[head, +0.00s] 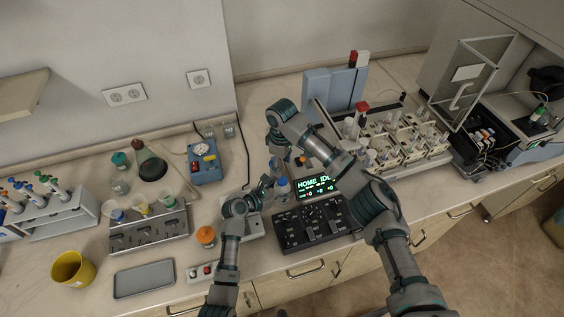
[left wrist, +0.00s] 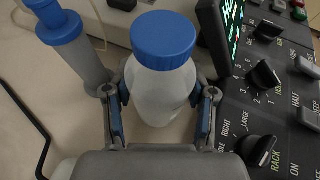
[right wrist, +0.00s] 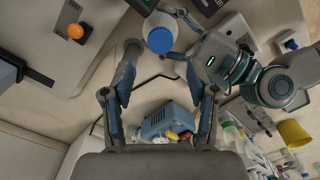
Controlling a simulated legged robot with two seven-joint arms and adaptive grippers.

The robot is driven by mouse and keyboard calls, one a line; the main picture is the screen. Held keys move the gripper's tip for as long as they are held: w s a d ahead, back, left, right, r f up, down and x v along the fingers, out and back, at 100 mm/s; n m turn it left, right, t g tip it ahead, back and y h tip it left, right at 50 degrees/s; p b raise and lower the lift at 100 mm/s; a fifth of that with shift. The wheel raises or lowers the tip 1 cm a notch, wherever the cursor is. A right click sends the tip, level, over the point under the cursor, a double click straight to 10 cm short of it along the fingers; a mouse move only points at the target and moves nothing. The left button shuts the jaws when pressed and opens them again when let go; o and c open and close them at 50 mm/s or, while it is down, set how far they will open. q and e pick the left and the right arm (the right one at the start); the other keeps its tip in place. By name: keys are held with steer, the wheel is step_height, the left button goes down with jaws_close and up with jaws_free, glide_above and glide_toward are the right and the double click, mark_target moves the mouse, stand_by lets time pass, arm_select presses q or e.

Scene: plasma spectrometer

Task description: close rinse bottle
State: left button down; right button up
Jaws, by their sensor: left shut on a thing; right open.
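The rinse bottle is a whitish bottle (left wrist: 160,95) with a blue cap (left wrist: 163,38) on top. It stands left of the display on the control panel, and its blue cap shows in the head view (head: 282,183). My left gripper (left wrist: 160,108) is shut around the bottle's body, below the cap. My right gripper (head: 279,150) is above and behind the bottle, its jaws open and empty. In the right wrist view the blue cap (right wrist: 160,40) is near the open fingertips of my right gripper (right wrist: 160,72). Whether the cap is fully seated cannot be told.
A black control panel (head: 310,222) with knobs and a lit display (head: 315,186) stands right of the bottle. A grey-blue, blue-topped cylinder (left wrist: 80,50) stands close left of it. A blue gauge box (head: 204,165) and an orange-lidded jar (head: 206,236) are further left.

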mark_target(282, 179)
arm_select(q)
steer(key=shift+f, duration=0.1)
arm_select(e)
step_height(282, 179, down, 8)
steer(key=shift+r, duration=0.25)
jaws_close()
steer(key=shift+m, duration=0.5)
steer(key=shift+o, duration=0.5)
jaws_free()
step_height(282, 179, up, 12)
steer(key=shift+w, duration=0.15)
